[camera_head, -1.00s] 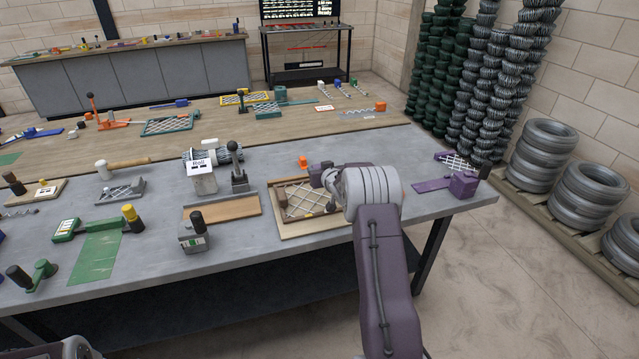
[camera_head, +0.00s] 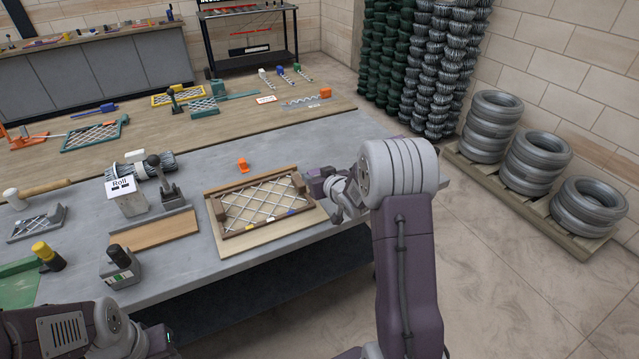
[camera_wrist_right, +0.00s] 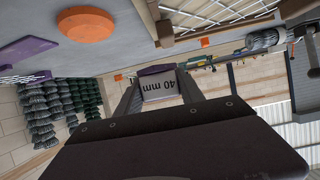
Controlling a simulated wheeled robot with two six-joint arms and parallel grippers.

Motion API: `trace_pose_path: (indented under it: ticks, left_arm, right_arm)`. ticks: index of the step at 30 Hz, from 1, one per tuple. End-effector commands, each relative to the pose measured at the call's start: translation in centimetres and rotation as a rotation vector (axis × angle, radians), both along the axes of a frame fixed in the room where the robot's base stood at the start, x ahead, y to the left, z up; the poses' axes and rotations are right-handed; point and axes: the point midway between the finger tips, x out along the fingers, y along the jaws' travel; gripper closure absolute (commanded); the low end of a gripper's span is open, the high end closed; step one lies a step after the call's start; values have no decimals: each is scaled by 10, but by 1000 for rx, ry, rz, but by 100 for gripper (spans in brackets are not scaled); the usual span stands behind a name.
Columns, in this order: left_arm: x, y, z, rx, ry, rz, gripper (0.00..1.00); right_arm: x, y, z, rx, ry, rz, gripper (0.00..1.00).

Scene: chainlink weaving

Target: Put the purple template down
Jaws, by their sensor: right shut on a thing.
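My right gripper (camera_head: 338,192) is just right of the wooden frame with the wire mesh (camera_head: 262,206), above the table's right part. It is shut on the purple template (camera_head: 317,181). In the right wrist view, the template (camera_wrist_right: 160,88) sits between the two fingers, with a grey face marked "40 mm" and a purple edge. It looks held clear of the table, though its underside is hidden. My left arm shows at the bottom left of the head view, but its fingers do not.
An orange piece (camera_head: 243,165) stands behind the frame. A wooden board (camera_head: 155,232), a "Roll" block (camera_head: 126,197) and a black-knobbed stamp (camera_head: 120,268) are left of it. In the right wrist view, a purple tool (camera_wrist_right: 27,48) with mesh is at the left.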

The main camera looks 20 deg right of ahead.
Motion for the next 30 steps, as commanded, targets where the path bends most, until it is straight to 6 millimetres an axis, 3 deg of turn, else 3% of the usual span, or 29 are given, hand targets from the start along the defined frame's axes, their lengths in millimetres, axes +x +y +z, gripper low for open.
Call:
trace_pose_path:
  ticks: [3,11,24,30]
  left_arm:
    - [0,0,1,0,1,0,64]
    - [0,0,1,0,1,1,64]
    - [0,0,3,0,0,1,64]
    - [0,0,3,0,1,1,64]
  right_arm:
    - [-4,22,14,-2,-11,35,100]
    - [1,31,20,-6,-25,50,100]
    - [83,94,-42,-6,-24,49,100]
    - [92,101,-49,-6,-25,48,100]
